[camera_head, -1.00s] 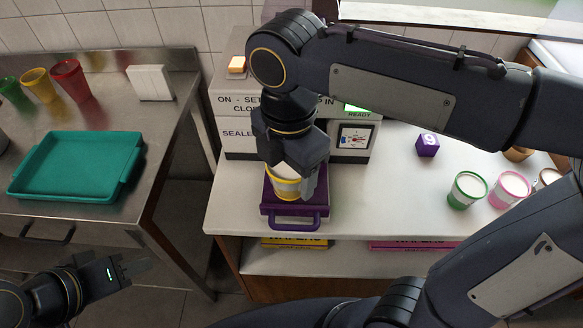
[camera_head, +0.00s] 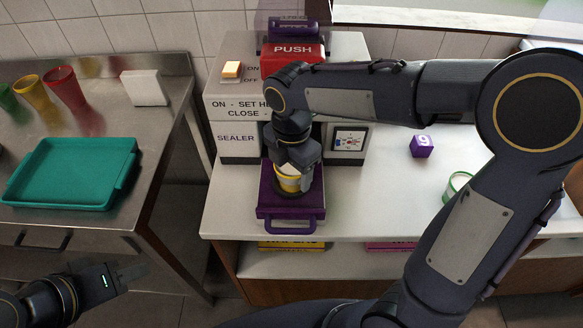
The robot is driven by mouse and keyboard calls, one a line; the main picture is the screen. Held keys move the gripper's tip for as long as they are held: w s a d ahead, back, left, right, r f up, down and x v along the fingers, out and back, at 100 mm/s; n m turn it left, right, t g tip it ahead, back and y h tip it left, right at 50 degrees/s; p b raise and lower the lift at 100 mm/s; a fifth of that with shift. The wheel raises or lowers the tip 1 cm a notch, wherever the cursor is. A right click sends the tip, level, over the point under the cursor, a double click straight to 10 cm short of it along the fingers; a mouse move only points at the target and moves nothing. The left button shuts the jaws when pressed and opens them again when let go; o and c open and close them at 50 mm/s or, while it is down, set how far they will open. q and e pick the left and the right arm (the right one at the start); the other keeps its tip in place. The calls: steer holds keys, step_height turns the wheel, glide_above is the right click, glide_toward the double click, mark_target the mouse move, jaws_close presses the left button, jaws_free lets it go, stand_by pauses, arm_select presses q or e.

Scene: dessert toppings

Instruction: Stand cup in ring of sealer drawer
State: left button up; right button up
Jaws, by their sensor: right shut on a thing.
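The white cup with yellow bands (camera_head: 287,184) is upright at the purple sealer drawer (camera_head: 263,208), which is pulled out at the front of the sealer (camera_head: 236,140). My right gripper (camera_head: 297,176) is shut on the cup from above. A dark round edge shows around the cup's base at the drawer. The gripper hides part of the cup and ring, so I cannot tell whether the cup is fully seated. My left gripper (camera_head: 132,275) is low at the left, away from the cup; its finger gap is unclear.
A purple cube (camera_head: 421,146) and a green-rimmed cup (camera_head: 457,185) stand on the white counter (camera_head: 370,205). On the steel table at left are a teal tray (camera_head: 65,175), coloured cups (camera_head: 66,88) and a white block (camera_head: 145,88). My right arm crosses above the counter.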

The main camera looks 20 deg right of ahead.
steer(key=shift+f, duration=0.1)
steer(key=o, duration=1.1)
steer(key=shift+c, duration=0.2)
